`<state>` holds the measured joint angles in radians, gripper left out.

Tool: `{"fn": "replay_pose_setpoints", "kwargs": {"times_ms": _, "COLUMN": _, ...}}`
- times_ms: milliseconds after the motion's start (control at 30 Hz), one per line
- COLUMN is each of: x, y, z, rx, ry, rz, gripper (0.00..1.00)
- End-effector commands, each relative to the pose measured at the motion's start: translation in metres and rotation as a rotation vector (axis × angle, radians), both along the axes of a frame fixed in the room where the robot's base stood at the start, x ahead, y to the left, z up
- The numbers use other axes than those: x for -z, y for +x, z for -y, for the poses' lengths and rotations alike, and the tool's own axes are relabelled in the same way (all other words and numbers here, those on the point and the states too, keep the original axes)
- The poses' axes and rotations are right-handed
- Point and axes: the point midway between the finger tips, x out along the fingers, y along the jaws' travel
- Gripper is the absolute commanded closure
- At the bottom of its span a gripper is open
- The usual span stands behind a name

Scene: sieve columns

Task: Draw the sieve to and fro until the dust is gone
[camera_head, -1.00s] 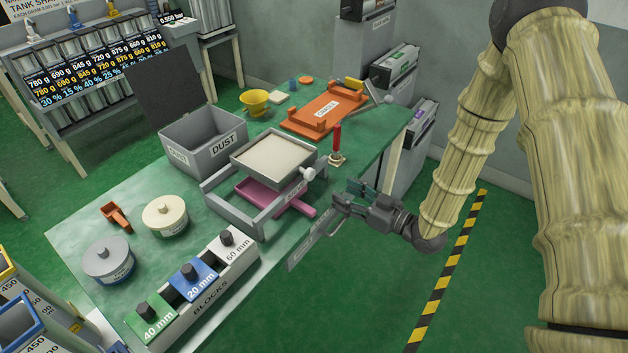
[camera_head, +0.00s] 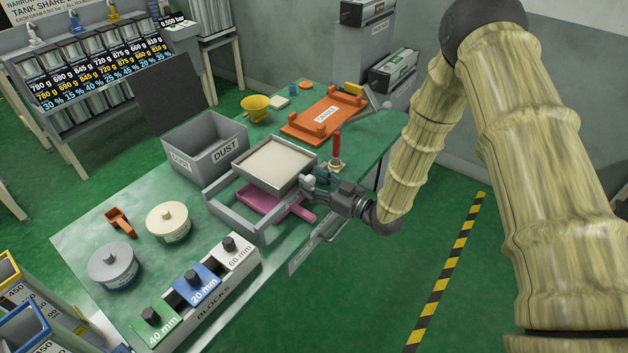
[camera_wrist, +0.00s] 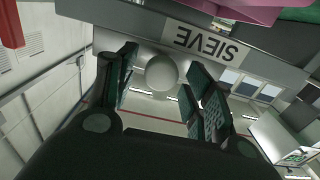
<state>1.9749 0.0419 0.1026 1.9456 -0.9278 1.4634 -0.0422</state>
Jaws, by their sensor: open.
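The sieve (camera_head: 276,162) is a square grey tray filled with pale material, sitting on a grey frame (camera_head: 236,219) on the green bench. Its round pale knob (camera_wrist: 162,72) shows in the wrist view between my open fingers, which appear apart from it on both sides. My gripper (camera_head: 314,184) is at the sieve's right side, at the knob. A pink tray (camera_head: 258,198) with a handle lies under the sieve inside the frame. The frame's SIEVE label (camera_wrist: 208,44) appears upside down in the wrist view.
A grey DUST bin (camera_head: 204,144) stands behind the sieve. A red-handled tool (camera_head: 336,150) stands upright close behind my gripper. An orange cradle (camera_head: 324,115) lies farther back. A block rack (camera_head: 215,291) and two round tubs (camera_head: 168,222) occupy the front and left.

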Motion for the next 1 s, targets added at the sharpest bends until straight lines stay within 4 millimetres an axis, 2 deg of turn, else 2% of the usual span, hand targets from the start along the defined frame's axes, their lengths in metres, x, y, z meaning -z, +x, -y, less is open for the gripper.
{"fn": "replay_pose_setpoints", "kwargs": {"times_ms": 333, "x": 0.0, "y": 0.001, "z": -0.002, "rx": 0.0, "ry": 0.001, "rz": -0.001, "gripper": 0.5}}
{"fn": "replay_pose_setpoints", "kwargs": {"times_ms": 600, "x": 0.0, "y": 0.001, "z": -0.002, "rx": 0.0, "ry": 0.001, "rz": -0.001, "gripper": 1.0}}
{"fn": "replay_pose_setpoints", "kwargs": {"times_ms": 767, "x": 0.001, "y": -0.001, "z": -0.004, "rx": 0.0, "ry": 0.001, "rz": -0.001, "gripper": 1.0}}
{"fn": "replay_pose_setpoints", "kwargs": {"times_ms": 1000, "x": 0.002, "y": -0.037, "z": -0.031, "rx": -0.002, "ry": 0.003, "rz": -0.004, "gripper": 1.0}}
